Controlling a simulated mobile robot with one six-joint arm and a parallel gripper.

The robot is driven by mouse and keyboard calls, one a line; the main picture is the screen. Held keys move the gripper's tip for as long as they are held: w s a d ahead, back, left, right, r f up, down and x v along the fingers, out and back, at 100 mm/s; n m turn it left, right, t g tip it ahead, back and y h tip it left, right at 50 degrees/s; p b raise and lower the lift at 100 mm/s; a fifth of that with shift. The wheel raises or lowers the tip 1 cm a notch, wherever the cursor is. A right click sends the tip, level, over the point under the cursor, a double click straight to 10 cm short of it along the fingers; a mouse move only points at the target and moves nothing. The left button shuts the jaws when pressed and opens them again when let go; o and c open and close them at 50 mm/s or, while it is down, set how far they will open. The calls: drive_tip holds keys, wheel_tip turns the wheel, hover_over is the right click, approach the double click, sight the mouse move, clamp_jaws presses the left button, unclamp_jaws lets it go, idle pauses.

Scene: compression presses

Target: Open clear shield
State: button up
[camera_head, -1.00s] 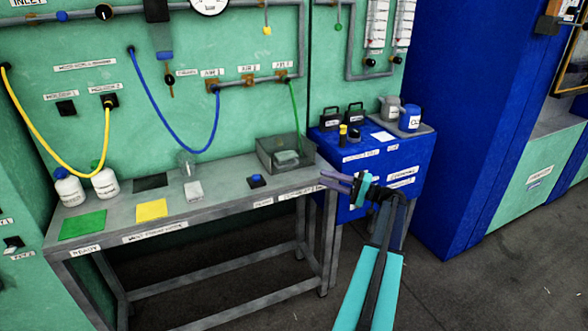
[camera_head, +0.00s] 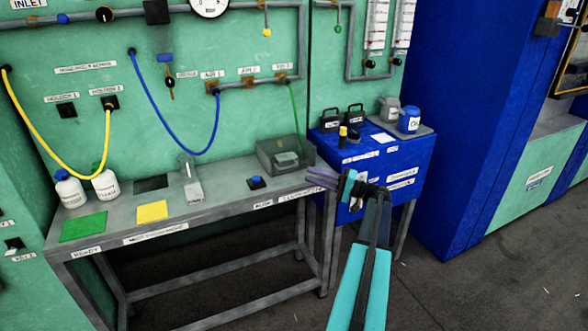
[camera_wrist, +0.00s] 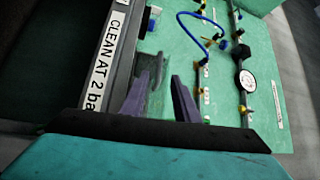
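A see-through grey box-like shield (camera_head: 268,150) stands at the right end of the grey bench, with a pale block (camera_head: 287,160) showing through it. I cannot tell whether the shield is open or shut. A smaller clear upright piece (camera_head: 186,167) stands farther left by a pale block. My gripper (camera_head: 318,178), with purple fingers, is in front of the bench's right end, near the box-like shield and seemingly apart from it. In the wrist view its fingers (camera_wrist: 160,88) are spread with nothing gripped; a greyish shape shows beyond them, too blurred to name.
The grey bench (camera_head: 222,192) carries a green mat (camera_head: 84,225), a yellow mat (camera_head: 152,210), two white bottles and a blue button (camera_head: 255,179). A blue cabinet (camera_head: 370,185) with containers stands close right of my gripper. Hoses hang on the green wall. The floor ahead is clear.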

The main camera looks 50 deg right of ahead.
sight(288, 154)
drive_tip(key=p+x, duration=0.1)
drive_tip(key=x, duration=0.7)
drive_tip(key=shift+w+a, duration=0.1)
drive_tip(key=shift+w, duration=0.1)
clamp_jaws()
